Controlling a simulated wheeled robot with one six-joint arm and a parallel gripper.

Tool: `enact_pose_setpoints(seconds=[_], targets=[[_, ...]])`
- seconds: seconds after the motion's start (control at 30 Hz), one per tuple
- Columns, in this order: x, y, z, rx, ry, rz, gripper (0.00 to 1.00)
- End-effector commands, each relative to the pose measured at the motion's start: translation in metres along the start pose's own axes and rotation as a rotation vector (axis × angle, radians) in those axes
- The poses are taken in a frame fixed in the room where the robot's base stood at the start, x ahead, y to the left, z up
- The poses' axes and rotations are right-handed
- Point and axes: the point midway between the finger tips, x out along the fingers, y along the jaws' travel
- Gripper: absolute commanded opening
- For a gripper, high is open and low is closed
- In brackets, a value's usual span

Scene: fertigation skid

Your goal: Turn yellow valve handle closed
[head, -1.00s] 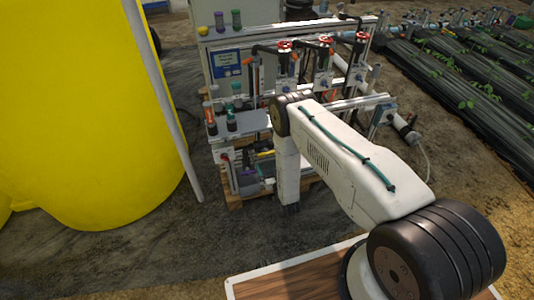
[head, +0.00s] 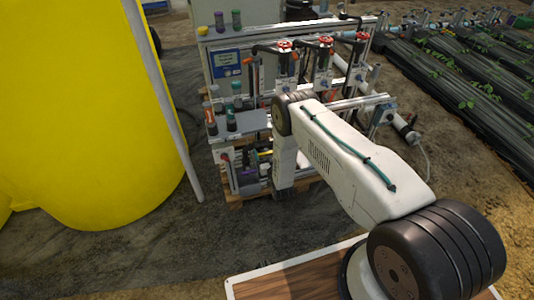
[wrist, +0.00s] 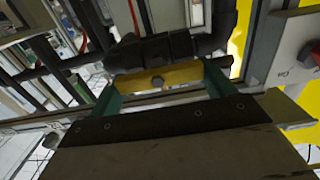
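The yellow valve handle (wrist: 185,74) shows in the wrist view as a short flat bar with a dark bolt at its middle. It lies in front of a black pipe fitting (wrist: 160,47). My gripper (wrist: 160,80) has its two teal fingers wide apart, one at each end of the visible bar. Whether the fingertips touch the bar is unclear. In the head view a small yellow piece (head: 265,152) shows low on the skid, left of my arm. My arm's wrist hangs beside it, and the fingers are hidden there.
The skid (head: 230,35) carries several red-topped valves (head: 284,44) along its upper rail. A big yellow tank (head: 90,120) with a grey pole stands at the left. A red knob (wrist: 313,54) on a grey box is close at the right in the wrist view. Open ground lies in front.

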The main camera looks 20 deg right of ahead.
Motion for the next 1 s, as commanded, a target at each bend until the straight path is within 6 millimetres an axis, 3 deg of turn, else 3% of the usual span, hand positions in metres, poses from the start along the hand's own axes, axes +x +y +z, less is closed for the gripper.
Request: enact_pose_setpoints(seconds=[0.07, 0.47, 1.0], targets=[[-0.0001, 0.0002, 0.0, 0.0, 0.0, 0.001, 0.59], [-0.0003, 0.0008, 0.0, 0.054, 0.0, 0.001, 0.59], [-0.0005, 0.0048, 0.0011, 0.489, 0.0, 0.002, 0.59]])
